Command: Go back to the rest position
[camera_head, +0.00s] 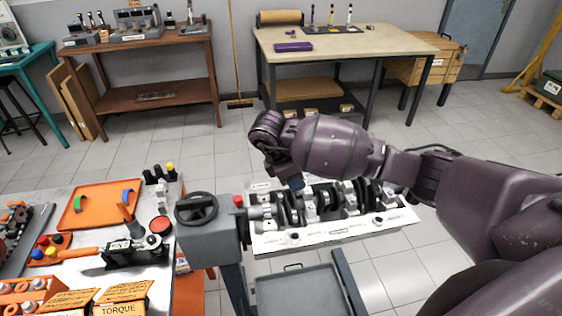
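My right arm comes in from the right and reaches over the engine block (330,236), which sits on a stand with a crankshaft (310,204) lying along its top. My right gripper (295,183) is mostly hidden behind and below my own wrist, above the left part of the crankshaft. I cannot tell whether its fingers are open, or whether they touch anything. My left arm and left gripper are not in view.
A crowded tool table with an orange tray (88,215) stands at the left. A workbench (370,42) and a brown shelf (150,96) stand behind, beyond open floor.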

